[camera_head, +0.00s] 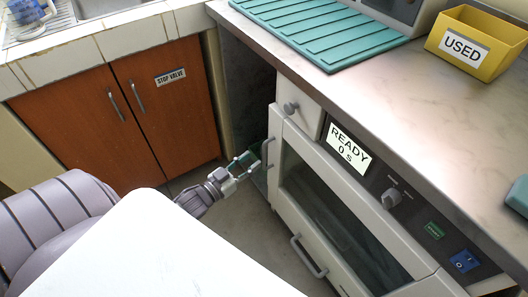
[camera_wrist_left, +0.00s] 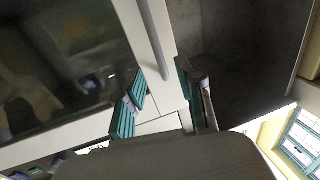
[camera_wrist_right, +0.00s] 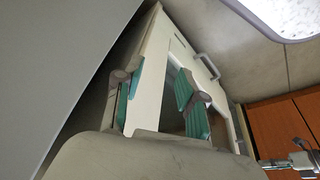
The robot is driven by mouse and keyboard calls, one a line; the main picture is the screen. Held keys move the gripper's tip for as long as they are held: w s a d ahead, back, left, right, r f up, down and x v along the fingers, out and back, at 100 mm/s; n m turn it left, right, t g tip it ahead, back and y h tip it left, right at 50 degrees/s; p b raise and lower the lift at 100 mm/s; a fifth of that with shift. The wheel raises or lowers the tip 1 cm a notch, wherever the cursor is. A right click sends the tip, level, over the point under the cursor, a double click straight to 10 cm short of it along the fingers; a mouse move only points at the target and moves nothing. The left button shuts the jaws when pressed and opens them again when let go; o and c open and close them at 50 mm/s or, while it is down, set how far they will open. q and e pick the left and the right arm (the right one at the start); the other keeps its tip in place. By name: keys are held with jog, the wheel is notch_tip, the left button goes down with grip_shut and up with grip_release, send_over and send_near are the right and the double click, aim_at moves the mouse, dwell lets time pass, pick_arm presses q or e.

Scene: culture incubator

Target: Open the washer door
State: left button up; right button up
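The washer (camera_head: 304,107) is a white machine under the counter. Its panel reads "READY 0 S". Its door (camera_head: 287,205) has a dark window and looks shut, though a small gap would be hard to tell. A slim upright door handle (camera_head: 267,153) is at the door's left edge; it also shows in the left wrist view (camera_wrist_left: 154,38). My left gripper (camera_head: 250,160) is open at this handle, with the handle's end between its fingers (camera_wrist_left: 168,82); contact is unclear. My right gripper (camera_wrist_right: 156,82) is open and empty, outside the head view.
A second handle (camera_head: 308,257) sits low on the machine's front. Brown cabinet doors (camera_head: 165,105) stand to the left, with a dark recess (camera_head: 244,90) beside the washer. The counter above carries a green mat (camera_head: 315,30) and a yellow "USED" bin (camera_head: 490,50). Floor in front is partly clear.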

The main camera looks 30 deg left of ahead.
pick_arm(q)
jog(key=b, duration=0.1)
send_over(264, 167)
jog(key=shift+w+a, duration=0.15)
jog(key=shift+w, duration=0.1)
grip_shut()
